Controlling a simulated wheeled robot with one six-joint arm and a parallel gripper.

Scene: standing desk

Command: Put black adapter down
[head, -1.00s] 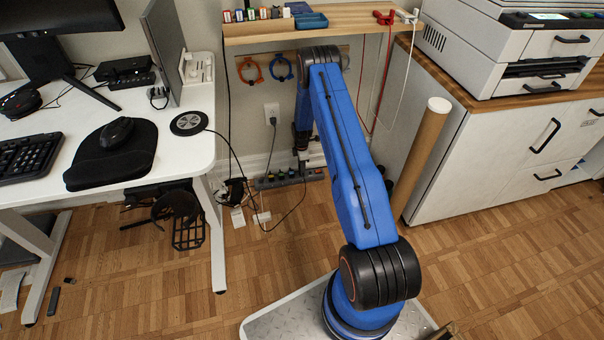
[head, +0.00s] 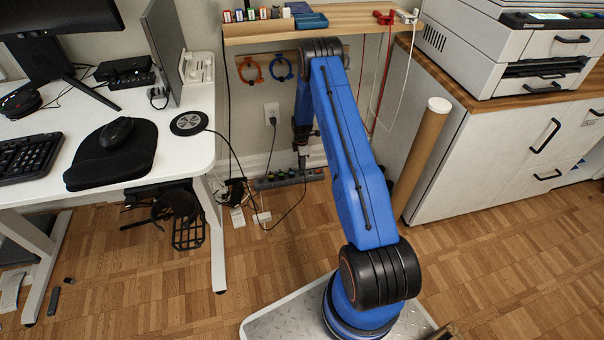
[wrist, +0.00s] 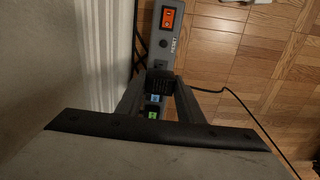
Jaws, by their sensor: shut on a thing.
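The black adapter (wrist: 160,84) is between the two fingertips of my gripper (wrist: 161,92) in the wrist view, with a thin black cable running off to the right. My gripper is shut on it. The adapter is over the grey power strip (wrist: 172,47), just below its reset button; I cannot tell if it touches the strip. In the head view my gripper (head: 302,160) points down at the power strip (head: 272,182) at the wall, and the adapter is too small to make out there.
Loose cables and white adapters (head: 262,217) lie on the floor in front. The white desk (head: 190,150) stands left, a cardboard tube (head: 422,150) and cabinet (head: 470,150) right, a wooden shelf (head: 345,22) above.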

